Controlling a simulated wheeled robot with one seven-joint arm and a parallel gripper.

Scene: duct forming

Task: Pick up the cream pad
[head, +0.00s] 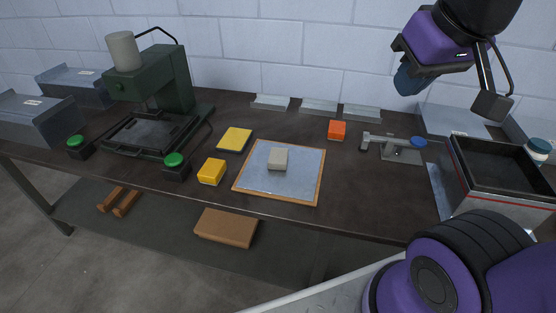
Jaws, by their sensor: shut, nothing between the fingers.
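The cream pad (278,158) is a small pale block with a greyish-beige top. It lies on a light blue-grey mat with a wooden border (262,184), a little above the mat's middle. Nothing covers it. My gripper (407,82) is at the upper right, on a purple wrist, raised above the bench and well to the right of the pad. Its dark blue fingers are shut and hold nothing. The gripper and the pad are far apart.
A yellow block (212,172) and a yellow-topped pad (234,139) lie left of the mat. An orange block (338,130) and a blue-knobbed clamp (400,145) are to the right. A green press (165,85) stands left, a dark tray (505,170) right.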

